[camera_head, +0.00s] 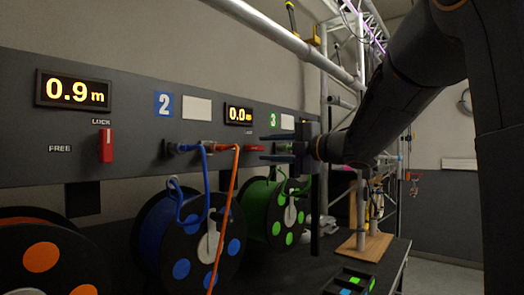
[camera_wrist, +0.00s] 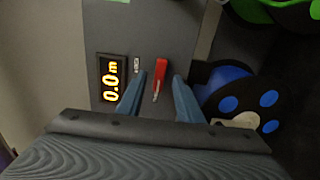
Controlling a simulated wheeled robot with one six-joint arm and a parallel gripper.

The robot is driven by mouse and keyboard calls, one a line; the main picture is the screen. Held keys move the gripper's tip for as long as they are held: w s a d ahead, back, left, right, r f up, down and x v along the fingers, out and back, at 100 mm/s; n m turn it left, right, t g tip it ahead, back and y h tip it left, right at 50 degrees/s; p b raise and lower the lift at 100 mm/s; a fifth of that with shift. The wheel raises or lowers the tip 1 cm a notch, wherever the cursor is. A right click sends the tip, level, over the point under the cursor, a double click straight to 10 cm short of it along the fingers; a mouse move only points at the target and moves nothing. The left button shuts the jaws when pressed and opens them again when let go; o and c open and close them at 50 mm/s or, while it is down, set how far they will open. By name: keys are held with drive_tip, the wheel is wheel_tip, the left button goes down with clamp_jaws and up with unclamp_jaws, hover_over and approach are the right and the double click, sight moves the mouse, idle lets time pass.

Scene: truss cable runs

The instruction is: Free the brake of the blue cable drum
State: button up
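The blue cable drum (camera_head: 153,232) stands below the panel by the number 2 sign, with its black flange showing blue spots; it also shows in the wrist view (camera_wrist: 226,75). Its display (camera_head: 238,114) reads 0.0 m. A small pale mark, too small to read, is at one end of the lever. My gripper (camera_head: 268,147) is open in front of the panel. In the wrist view its two fingers stand either side of the red lever (camera_wrist: 161,72), apart from it.
An orange drum (camera_head: 40,257) with its lever (camera_head: 106,146) upright at LOCK is at left; its display reads 0.9 m. A green drum (camera_head: 257,205) is at right. Blue (camera_head: 206,175) and orange (camera_head: 228,190) cables hang from the panel left of my gripper. Truss stands behind my arm.

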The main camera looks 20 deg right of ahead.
drive_tip(key=v, duration=0.4)
drive_tip(key=shift+s+d, duration=0.2)
drive_tip(key=shift+s, duration=0.15)
drive_tip(key=w+d+f+m+g+h+p, duration=0.1)
drive_tip(key=d+f+m+h, duration=0.1)
drive_tip(key=f+m+h, duration=0.5)
drive_tip(key=w+d+f+m+h+p, duration=0.1)
drive_tip(key=d+f+m+h, duration=0.25)
drive_tip(key=f+m, duration=0.75)
drive_tip(key=s+a+f+m+g, duration=0.1)
drive_tip(key=s+f+g, duration=0.1)
drive_tip(key=s+f, duration=0.3)
drive_tip(key=s+a+f+m+g+h, duration=0.1)
drive_tip(key=s+a+f+m+g, duration=0.1)
drive_tip(key=s+f, duration=0.3)
drive_tip(key=s+a+f+m+g+p, duration=0.1)
drive_tip(key=s+f+g, duration=0.3)
drive_tip(key=f, duration=0.5)
drive_tip(key=shift+s+a, duration=0.4)
drive_tip(key=shift+s, duration=0.4)
drive_tip(key=s+a+f+m+g, duration=0.1)
drive_tip(key=s+a+f+g, duration=0.1)
drive_tip(key=s, duration=0.3)
drive_tip(key=s+a+f+m+g, duration=0.1)
drive_tip(key=s+a+f, duration=0.1)
drive_tip(key=s, duration=0.3)
drive_tip(key=s+a+f+m+g+y, duration=0.1)
drive_tip(key=s+a+f+g, duration=0.1)
drive_tip(key=s, duration=0.3)
drive_tip(key=shift+g+p, duration=0.3)
